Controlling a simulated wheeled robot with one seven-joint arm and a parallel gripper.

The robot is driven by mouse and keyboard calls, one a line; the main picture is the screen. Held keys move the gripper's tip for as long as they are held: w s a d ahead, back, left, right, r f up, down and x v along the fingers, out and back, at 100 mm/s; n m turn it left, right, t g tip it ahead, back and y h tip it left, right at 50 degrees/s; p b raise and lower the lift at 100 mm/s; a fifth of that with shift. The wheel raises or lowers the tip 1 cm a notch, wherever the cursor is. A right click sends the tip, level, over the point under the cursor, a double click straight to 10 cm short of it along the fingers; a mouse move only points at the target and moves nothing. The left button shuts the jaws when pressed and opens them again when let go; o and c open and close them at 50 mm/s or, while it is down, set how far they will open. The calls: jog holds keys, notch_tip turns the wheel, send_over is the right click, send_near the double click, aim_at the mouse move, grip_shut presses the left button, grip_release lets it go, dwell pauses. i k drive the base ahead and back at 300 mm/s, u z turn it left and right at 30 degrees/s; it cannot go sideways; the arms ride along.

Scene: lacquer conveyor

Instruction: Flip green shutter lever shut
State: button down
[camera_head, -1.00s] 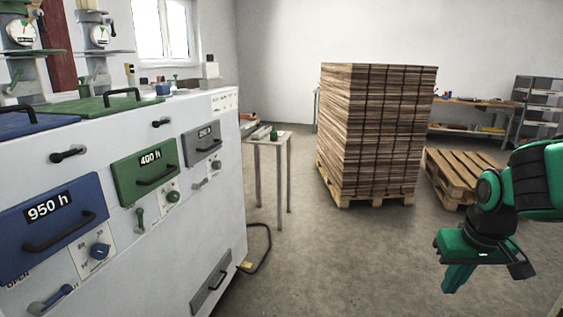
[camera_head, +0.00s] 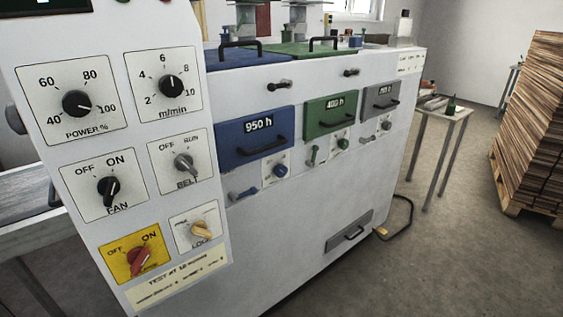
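The green shutter lever (camera_head: 314,156) is on the white machine front, just below the green panel (camera_head: 331,116) marked 400 h. It stands roughly upright, to the left of a small plate with a green knob (camera_head: 343,143). Its labels are too small to read. The blue lever (camera_head: 243,194) lower left of it lies nearly level, below the blue panel (camera_head: 254,137) marked 950 h. A grey lever (camera_head: 368,140) is to its right. My gripper is not in view now.
The control panel (camera_head: 140,135) with several knobs and a red switch fills the left, close to me. A small table (camera_head: 443,115) stands beyond the machine. A stack of boards (camera_head: 535,120) on a pallet is at right.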

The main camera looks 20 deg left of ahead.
aim_at(311, 163)
jog(key=u, duration=1.05)
jog(key=i, duration=0.85)
jog(key=u, duration=0.3)
